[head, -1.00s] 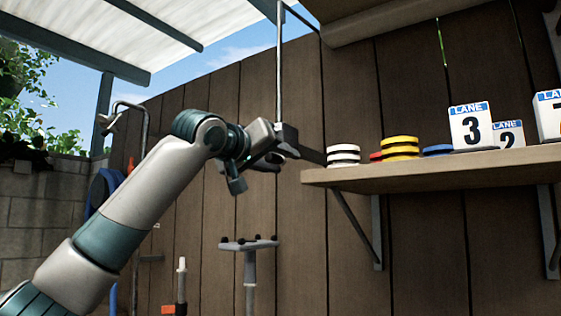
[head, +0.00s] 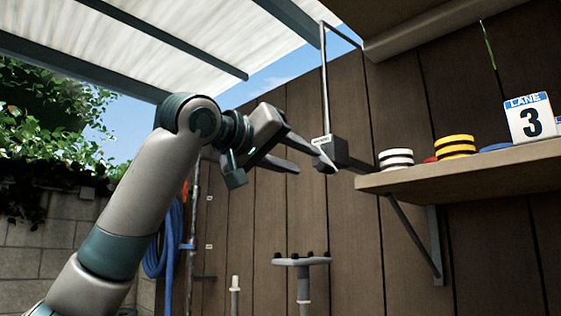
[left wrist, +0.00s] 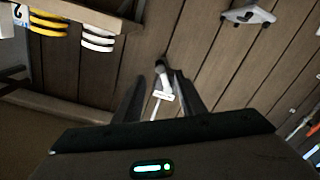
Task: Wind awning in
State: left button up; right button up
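The pale awning (head: 190,45) is spread overhead at the upper left, on dark beams. A thin metal rod (head: 325,85) hangs from an arm at the top and ends at a small grey box with a label (head: 336,150) by the wooden wall. My left gripper (head: 316,168) is open, its fingers pointing right toward the box; one fingertip overlaps the box's lower left edge in the head view, and I cannot tell if it touches. In the left wrist view, a grey fitting with a white label (left wrist: 163,96) shows between the open fingers (left wrist: 160,105). My right gripper is not in view.
A stand with a flat top (head: 302,261) is below. A blue hose (head: 165,245) hangs at left.

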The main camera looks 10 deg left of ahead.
pick_arm(q)
jog(key=shift+b+v, duration=0.5)
jog(key=shift+v, duration=2)
